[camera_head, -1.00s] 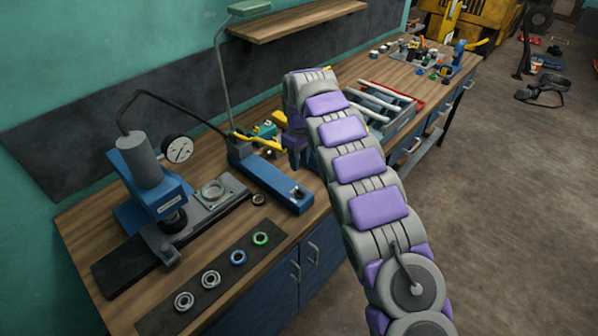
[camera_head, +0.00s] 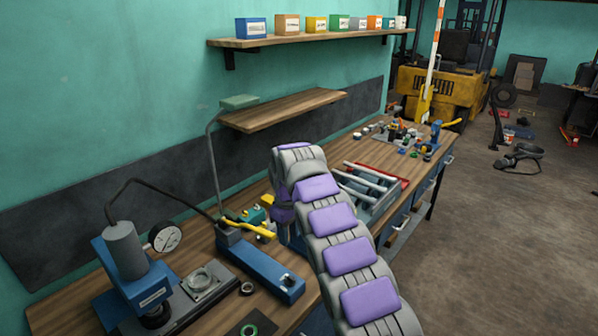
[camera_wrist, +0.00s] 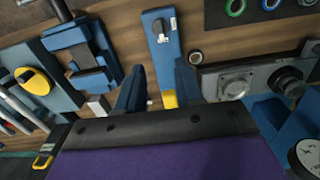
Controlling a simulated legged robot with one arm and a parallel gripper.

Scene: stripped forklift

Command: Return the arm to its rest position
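My arm (camera_head: 340,235) reaches up from the lower right over the workbench (camera_head: 190,255) and bends down at its far end. My gripper (camera_head: 288,232) hangs above the bench, partly hidden behind the arm in the head view. In the wrist view, the two dark blue fingers of my gripper (camera_wrist: 160,88) stand apart with nothing held between them. The blue hand pump (camera_head: 265,275) lies on the bench beside the gripper in the head view. In the wrist view the pump (camera_wrist: 161,45) shows beyond the fingers.
A blue press (camera_head: 130,265) with a dial gauge (camera_head: 165,237) stands at the lower left. A tray of metal rods (camera_head: 370,190) lies behind the arm. Shelves (camera_head: 285,108) hang on the wall above. Open floor (camera_head: 480,240) spreads to the right.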

